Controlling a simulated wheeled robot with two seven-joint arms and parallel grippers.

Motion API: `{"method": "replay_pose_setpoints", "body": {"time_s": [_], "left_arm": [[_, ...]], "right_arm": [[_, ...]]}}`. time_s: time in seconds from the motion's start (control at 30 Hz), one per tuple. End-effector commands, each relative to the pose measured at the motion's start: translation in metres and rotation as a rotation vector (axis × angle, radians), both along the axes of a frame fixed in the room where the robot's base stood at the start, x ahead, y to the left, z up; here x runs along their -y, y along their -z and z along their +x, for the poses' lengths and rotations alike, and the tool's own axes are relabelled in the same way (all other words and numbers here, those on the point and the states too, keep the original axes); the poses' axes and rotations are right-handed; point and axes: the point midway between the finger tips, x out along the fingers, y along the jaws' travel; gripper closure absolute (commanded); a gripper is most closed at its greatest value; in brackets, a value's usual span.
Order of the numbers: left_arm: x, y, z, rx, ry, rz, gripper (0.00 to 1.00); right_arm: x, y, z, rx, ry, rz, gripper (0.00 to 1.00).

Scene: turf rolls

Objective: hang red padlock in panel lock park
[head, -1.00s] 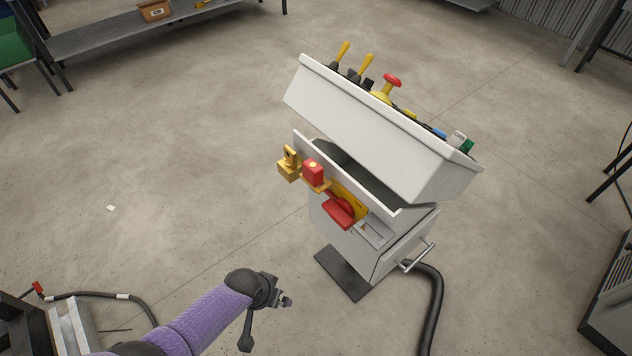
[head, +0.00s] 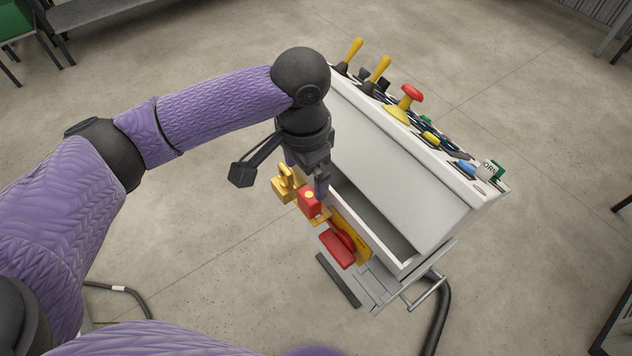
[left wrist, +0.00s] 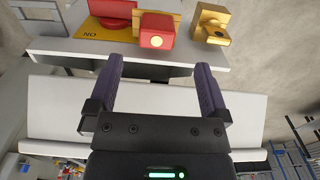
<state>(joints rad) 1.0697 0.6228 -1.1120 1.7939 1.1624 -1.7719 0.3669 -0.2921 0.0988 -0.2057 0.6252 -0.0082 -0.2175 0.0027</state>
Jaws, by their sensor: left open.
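I cannot tell which part is the lock park. My right gripper is out of view.
A red switch handle (head: 337,249) sits on a yellow plate (head: 353,232) close to the padlocks. The white console (head: 395,160) has a sloped top with levers and a red mushroom button (head: 411,92). A black cable (head: 442,315) runs along the floor. Open floor lies around.

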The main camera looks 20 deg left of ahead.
Motion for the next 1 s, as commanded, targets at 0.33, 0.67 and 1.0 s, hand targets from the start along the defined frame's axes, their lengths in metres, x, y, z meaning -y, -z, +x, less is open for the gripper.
{"method": "replay_pose_setpoints", "body": {"time_s": [0.33, 0.67, 1.0], "left_arm": [[0.005, 0.070, 0.006, -0.003, -0.001, -0.001, 0.00], [0.005, 0.085, 0.006, 0.002, -0.001, -0.001, 0.06], [0.005, 0.085, 0.006, 0.001, -0.001, -0.002, 0.78]], "right_arm": [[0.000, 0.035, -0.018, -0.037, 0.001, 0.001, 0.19], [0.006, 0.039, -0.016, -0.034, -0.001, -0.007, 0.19], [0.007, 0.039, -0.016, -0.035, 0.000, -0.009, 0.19]]}}
